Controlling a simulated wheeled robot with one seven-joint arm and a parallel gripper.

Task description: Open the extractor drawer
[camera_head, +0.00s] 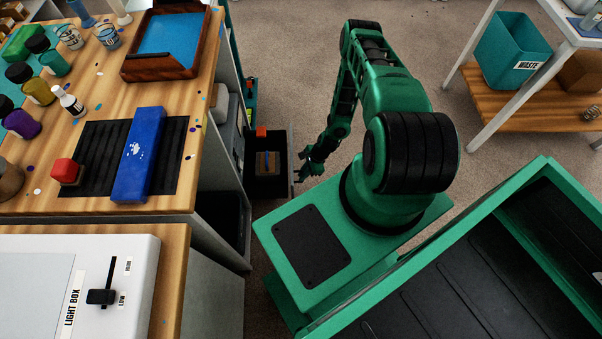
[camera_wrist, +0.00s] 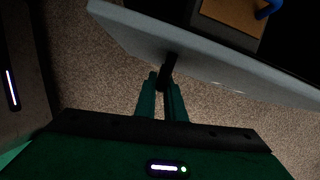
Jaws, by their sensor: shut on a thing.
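The drawer (camera_head: 281,190) is a dark, open-topped box that stands out from the bench side in the head view, open, with its inside showing. Its pale front panel (camera_wrist: 225,68) crosses the wrist view, with a dark handle (camera_wrist: 168,70) on its outer face. My gripper (camera_wrist: 161,88) is shut on this handle, one green finger on each side. In the head view my gripper (camera_head: 301,174) is at the drawer's outer front. The drawer's label is not visible, so its name cannot be read.
An orange-topped item (camera_head: 262,132) and a wooden-coloured item (camera_head: 266,162) lie in the drawer. The bench (camera_head: 205,95) borders it on the left. My green base is close below. Carpet (camera_head: 300,50) is clear beyond my arm; a white-legged table (camera_head: 520,110) stands at right.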

